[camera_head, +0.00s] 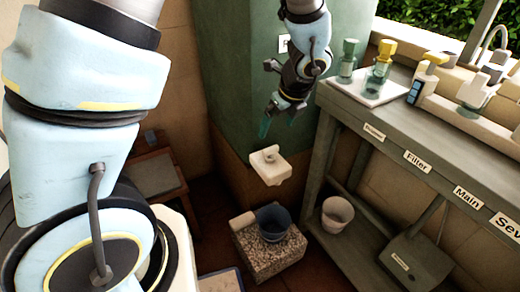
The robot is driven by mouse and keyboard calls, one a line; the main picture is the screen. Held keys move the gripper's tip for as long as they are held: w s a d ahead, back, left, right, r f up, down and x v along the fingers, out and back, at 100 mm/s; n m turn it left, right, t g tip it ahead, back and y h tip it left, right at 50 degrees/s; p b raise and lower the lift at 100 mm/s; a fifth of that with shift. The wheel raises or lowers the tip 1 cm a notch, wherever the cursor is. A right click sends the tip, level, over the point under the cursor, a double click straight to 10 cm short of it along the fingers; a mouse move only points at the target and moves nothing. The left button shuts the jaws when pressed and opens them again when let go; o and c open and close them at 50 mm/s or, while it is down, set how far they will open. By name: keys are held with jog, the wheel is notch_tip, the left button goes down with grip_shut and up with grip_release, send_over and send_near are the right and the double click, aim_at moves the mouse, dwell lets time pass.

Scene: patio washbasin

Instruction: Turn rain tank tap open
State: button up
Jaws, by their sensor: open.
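The rain tank (238,95) is a tall green body standing against the wall in the middle. A cream-white fitting with a small round grey part on top, which looks like the tank's tap (270,167), sticks out low at the tank's front. My gripper (279,122) hangs in front of the tank, above the tap in the picture. Its teal-tipped fingers are apart with nothing between them, and no contact with the tap shows. How the tap's handle is set is too small to tell.
A dark blue bucket (273,222) stands on a speckled stone block (262,255) below the tap. A white bucket (337,214) sits on the lower shelf of the grey bench (410,150) at right. Bottles (381,62) and labelled fittings line its top. A small wooden stool (155,175) stands left.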

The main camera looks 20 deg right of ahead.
aim_at(270, 148)
jog(key=shift+m, duration=0.6)
jog(key=x, duration=0.3)
jog(key=b+x, duration=0.1)
jog(key=x, duration=0.3)
jog(key=d+b+x, duration=0.1)
jog(key=x, duration=0.3)
jog(key=shift+f, duration=0.2)
jog(key=shift+c, duration=0.4)
jog(key=c, duration=1.3)
